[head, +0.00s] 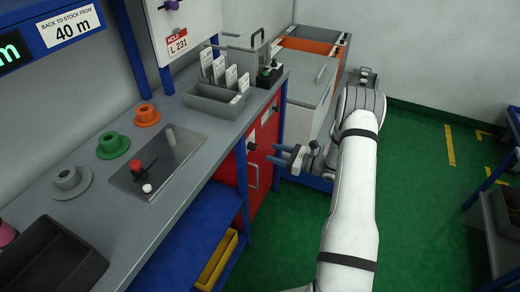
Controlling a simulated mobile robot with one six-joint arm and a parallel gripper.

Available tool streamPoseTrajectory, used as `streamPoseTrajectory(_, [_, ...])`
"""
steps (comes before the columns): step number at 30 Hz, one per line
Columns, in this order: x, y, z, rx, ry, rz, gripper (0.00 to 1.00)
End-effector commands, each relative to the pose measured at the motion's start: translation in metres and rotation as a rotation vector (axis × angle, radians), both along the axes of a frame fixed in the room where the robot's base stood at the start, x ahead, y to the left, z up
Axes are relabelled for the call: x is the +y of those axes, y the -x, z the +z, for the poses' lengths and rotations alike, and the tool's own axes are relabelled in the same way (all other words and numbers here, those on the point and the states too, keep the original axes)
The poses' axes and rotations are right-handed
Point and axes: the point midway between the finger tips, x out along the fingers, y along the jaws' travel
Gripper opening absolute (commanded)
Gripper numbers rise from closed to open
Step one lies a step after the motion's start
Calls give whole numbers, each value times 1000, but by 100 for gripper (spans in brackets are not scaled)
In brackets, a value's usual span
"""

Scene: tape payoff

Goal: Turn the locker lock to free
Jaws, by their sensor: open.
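The red locker (263,191) stands under the right end of the grey bench. A small dark knob (251,146), which looks like the lock, sits on its front near a white label. I cannot read which way it is turned. A pale bar handle (253,176) is below the knob. My gripper (276,154) is open and empty, in front of the locker and to the right of the knob.
A grey lidded box (310,80) stands behind my arm. A yellow tray (217,260) is under the bench. The green floor (440,190) is open at right.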

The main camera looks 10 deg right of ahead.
Motion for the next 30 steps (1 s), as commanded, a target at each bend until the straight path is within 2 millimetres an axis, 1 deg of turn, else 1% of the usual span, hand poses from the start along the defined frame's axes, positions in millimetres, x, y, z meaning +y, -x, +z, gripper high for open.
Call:
streamPoseTrajectory(2, [0, -3, -4, 3, -11, -14, 51])
streamPoseTrajectory(4, [5, -7, -5, 4, -14, -16, 51])
streamPoseTrajectory(12, [40, -32, -4, 3, -11, -14, 51])
streamPoseTrajectory(16, [52, -41, -4, 3, -11, -15, 51])
streamPoseTrajectory(21, [59, -47, -5, 4, -12, -17, 51])
streamPoseTrajectory(28, [59, -47, -5, 4, -12, -17, 51])
streamPoseTrajectory(30, [59, -47, -5, 4, -12, -17, 45])
